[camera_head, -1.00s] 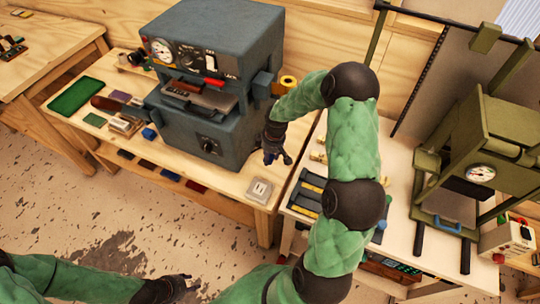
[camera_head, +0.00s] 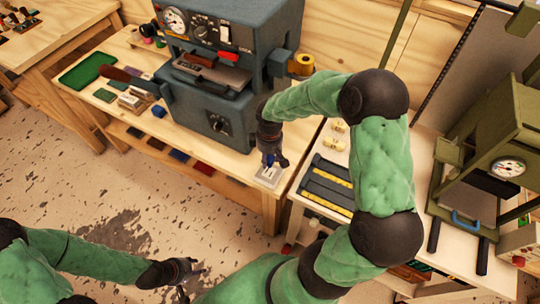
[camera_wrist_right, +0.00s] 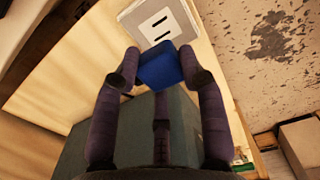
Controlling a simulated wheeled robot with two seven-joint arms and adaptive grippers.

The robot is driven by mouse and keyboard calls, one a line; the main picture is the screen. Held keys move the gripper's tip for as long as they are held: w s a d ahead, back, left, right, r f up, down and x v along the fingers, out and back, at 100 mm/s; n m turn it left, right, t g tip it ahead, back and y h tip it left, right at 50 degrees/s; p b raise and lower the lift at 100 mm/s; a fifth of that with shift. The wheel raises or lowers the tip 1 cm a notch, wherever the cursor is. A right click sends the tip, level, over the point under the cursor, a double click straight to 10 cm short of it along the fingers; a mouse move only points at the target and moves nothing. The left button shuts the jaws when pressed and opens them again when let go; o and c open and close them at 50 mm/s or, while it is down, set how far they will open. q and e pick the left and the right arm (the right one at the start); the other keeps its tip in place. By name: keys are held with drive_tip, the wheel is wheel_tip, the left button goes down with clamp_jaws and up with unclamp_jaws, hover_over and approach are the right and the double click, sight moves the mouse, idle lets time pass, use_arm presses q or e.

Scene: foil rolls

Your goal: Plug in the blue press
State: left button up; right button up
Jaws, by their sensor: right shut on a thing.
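The blue-grey press (camera_head: 215,75) stands on the wooden bench. A pale outlet plate (camera_head: 270,176) lies at the bench's near right corner; its two dark slots show in the right wrist view (camera_wrist_right: 160,28). My right gripper (camera_head: 271,160) is shut on a blue plug (camera_wrist_right: 160,68) and holds it over the outlet. In the right wrist view the plug appears close to the plate, just short of the slots; whether it touches cannot be told. The plug's prongs are hidden. My left gripper (camera_head: 184,268) is low at the bottom left, over the floor, away from the objects; its fingers are too small to read.
A second table with a black rack (camera_head: 328,185) and an olive press (camera_head: 500,150) stands to the right.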

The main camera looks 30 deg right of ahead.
sight(269, 172)
drive_tip(key=shift+f, duration=0.1)
drive_tip(key=shift+f+b, duration=2.3)
drive_tip(key=shift+f, duration=0.5)
idle(0.4)
drive_tip(key=shift+f, duration=0.6)
idle(0.4)
drive_tip(key=o, duration=1.1)
drive_tip(key=shift+o, duration=0.2)
drive_tip(key=shift+r, duration=0.1)
wheel_tip(269, 172, up, 12)
drive_tip(key=shift+f, duration=0.1)
